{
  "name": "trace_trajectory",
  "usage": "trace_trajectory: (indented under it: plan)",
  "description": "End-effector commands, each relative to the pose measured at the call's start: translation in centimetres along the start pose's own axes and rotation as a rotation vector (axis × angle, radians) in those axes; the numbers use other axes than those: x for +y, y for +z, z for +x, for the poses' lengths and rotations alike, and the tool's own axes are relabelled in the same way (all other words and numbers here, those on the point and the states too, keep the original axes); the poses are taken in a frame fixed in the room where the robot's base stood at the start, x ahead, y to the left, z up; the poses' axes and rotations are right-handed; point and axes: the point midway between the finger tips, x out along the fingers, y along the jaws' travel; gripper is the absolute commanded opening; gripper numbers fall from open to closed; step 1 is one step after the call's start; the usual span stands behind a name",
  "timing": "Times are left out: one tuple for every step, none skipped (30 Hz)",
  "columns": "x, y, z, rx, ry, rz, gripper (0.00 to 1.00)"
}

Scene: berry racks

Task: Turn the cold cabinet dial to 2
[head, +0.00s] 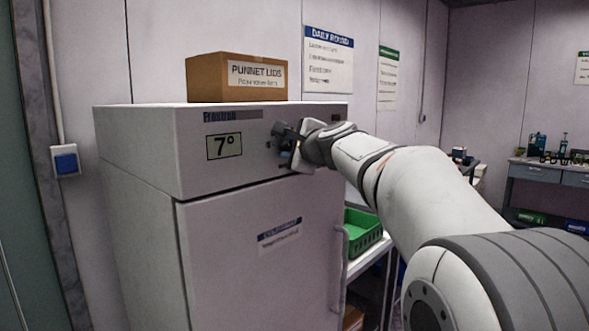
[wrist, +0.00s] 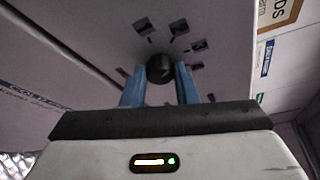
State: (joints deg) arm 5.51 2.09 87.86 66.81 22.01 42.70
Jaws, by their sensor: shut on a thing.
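The marks are too small and blurred to read, and I cannot tell which one the dial points to. My gripper (wrist: 160,86) is shut on the dial, with one blue finger on each side of it. In the head view my gripper (head: 285,142) is at the panel's right part and hides the dial.
A cardboard box labelled punnet lids (head: 237,78) sits on top of the cabinet. A green crate (head: 362,231) stands on a white table to the right. A workbench (head: 548,172) is at the far right. A blue wall switch (head: 66,163) is at the left.

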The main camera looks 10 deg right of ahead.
Motion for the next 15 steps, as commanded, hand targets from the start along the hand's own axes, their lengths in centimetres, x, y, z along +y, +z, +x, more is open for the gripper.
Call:
trace_trajectory:
  plan:
    - [0.55,-0.12,0.04,-0.002,-0.017,-0.028,0.04]
    - [0.51,-0.09,0.03,-0.002,-0.024,-0.043,0.04]
    - [0.49,-0.07,0.02,-0.002,-0.032,-0.063,0.04]
    - [0.48,-0.06,0.02,-0.002,-0.037,-0.078,0.04]
    - [0.45,-0.04,0.02,-0.002,-0.043,-0.091,0.04]
    - [0.39,0.0,0.0,-0.002,-0.049,-0.106,0.04]
    - [0.37,0.01,0.0,-0.002,-0.054,-0.117,0.04]
    - [0.36,0.03,0.0,-0.002,-0.057,-0.126,0.04]
    - [0.32,0.05,-0.01,-0.002,-0.062,-0.138,0.04]
    - [0.28,0.07,-0.01,-0.002,-0.065,-0.147,0.04]
    - [0.23,0.1,-0.02,-0.002,-0.068,-0.153,0.04]
    - [0.19,0.12,-0.03,-0.002,-0.071,-0.161,0.04]
    - [0.17,0.14,-0.04,-0.002,-0.072,-0.166,0.04]
    - [0.14,0.15,-0.04,-0.002,-0.074,-0.17,0.04]
    - [0.11,0.17,-0.04,-0.002,-0.075,-0.174,0.04]
